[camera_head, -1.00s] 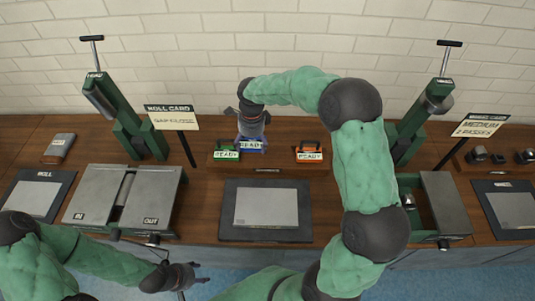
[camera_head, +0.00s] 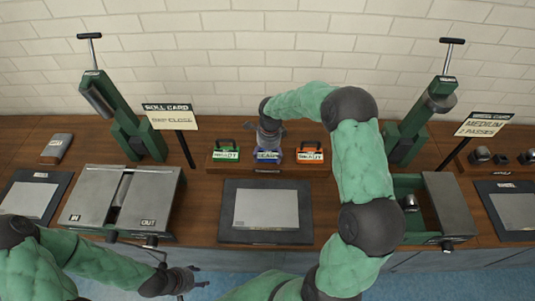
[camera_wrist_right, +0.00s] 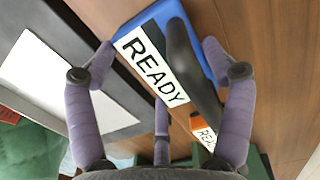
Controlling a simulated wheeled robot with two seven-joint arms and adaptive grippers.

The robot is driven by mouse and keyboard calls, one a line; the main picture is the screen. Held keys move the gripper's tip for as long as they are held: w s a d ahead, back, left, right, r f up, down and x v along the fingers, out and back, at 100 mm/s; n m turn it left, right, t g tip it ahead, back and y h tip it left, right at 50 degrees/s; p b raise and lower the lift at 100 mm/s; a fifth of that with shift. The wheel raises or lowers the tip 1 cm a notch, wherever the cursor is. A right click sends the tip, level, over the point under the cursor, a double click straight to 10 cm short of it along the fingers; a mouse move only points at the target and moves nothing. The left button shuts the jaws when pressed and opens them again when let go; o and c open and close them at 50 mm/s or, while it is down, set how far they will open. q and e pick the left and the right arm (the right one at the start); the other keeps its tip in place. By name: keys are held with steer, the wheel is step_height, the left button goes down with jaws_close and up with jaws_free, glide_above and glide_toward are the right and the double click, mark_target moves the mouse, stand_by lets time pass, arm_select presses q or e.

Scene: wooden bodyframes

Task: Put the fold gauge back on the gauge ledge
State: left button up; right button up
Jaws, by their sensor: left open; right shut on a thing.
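The blue gauge (camera_head: 267,156) has a dark handle and a white READY label. My right gripper (camera_head: 268,140) comes down on it from above and is shut on it. In the right wrist view the gauge (camera_wrist_right: 157,68) lies between the fingers of my right gripper (camera_wrist_right: 158,49), its label readable. The gauge is at the middle of the wooden gauge ledge (camera_head: 238,170), between a green gauge (camera_head: 225,153) and an orange gauge (camera_head: 310,154). I cannot tell whether it touches the ledge. My left gripper (camera_head: 195,281) is open and empty at the bench's front edge, low in the head view.
A dark pad with a grey plate (camera_head: 266,209) lies in front of the ledge. A two-part IN/OUT box (camera_head: 122,197) and a sign (camera_head: 168,117) stand to the left. Green presses (camera_head: 122,120) rise on both sides. A brick wall is behind.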

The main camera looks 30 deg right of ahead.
mark_target(269, 155)
steer(key=shift+f, duration=0.1)
steer(key=o, duration=1.4)
steer(key=shift+c, duration=0.2)
steer(key=shift+r, duration=0.25)
step_height(269, 155, up, 12)
steer(key=p, duration=0.2)
steer(key=shift+s+d, duration=0.15)
steer(key=shift+d, duration=0.15)
steer(key=shift+f, duration=0.1)
